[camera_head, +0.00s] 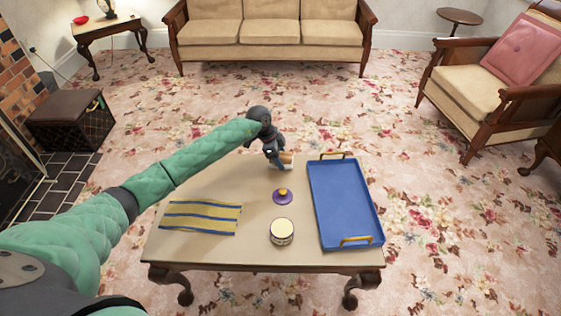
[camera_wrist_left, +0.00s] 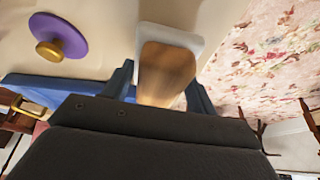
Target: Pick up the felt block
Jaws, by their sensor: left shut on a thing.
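The felt block (camera_head: 287,158) has a brown wooden body and a pale felt layer. It is at the back edge of the coffee table (camera_head: 205,190). My left gripper (camera_head: 277,160) reaches it from above and is shut on it. In the left wrist view the wooden body of the felt block (camera_wrist_left: 168,68) sits between the two dark fingers of the left gripper (camera_wrist_left: 163,86), with the pale layer at its far end. I cannot tell whether the felt block touches the table. My right gripper is not in view.
A purple disc with a gold knob (camera_head: 283,195) and a round cream-topped tin (camera_head: 282,231) stand in front of the block. A blue tray with gold handles (camera_head: 345,200) lies to the right. A striped cloth (camera_head: 200,217) lies to the left.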

